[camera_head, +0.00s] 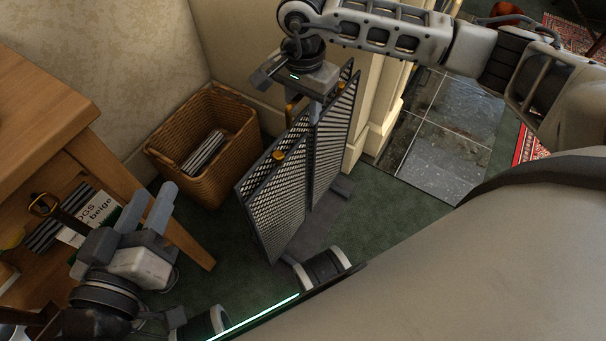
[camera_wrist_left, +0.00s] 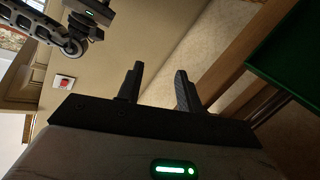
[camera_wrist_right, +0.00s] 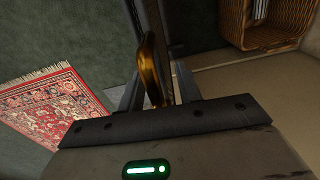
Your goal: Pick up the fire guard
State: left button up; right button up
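The fire guard (camera_head: 277,196) is a dark mesh screen of hinged panels with brass fittings, standing on the green carpet in the middle of the head view. My right gripper (camera_head: 316,108) is over its top edge, pointing down. In the right wrist view a brass handle (camera_wrist_right: 152,70) and a dark frame edge lie between the fingers of my right gripper (camera_wrist_right: 158,88). The fingers look apart, with the handle between them; contact is not clear. My left gripper (camera_head: 147,208) is open and empty beside the wooden table; it also shows open in the left wrist view (camera_wrist_left: 158,88).
A wicker basket (camera_head: 212,178) with papers stands left of the guard. The wooden table (camera_head: 48,105) is at the far left. A stone-tiled hearth (camera_head: 436,140) and a red patterned rug (camera_wrist_right: 48,103) lie to the side. The cream mantel pillar (camera_head: 378,110) is close behind the guard.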

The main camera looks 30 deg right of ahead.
jog(key=shift+f, duration=0.75)
grip_shut()
jog(key=shift+r, duration=0.15)
dwell(0.6)
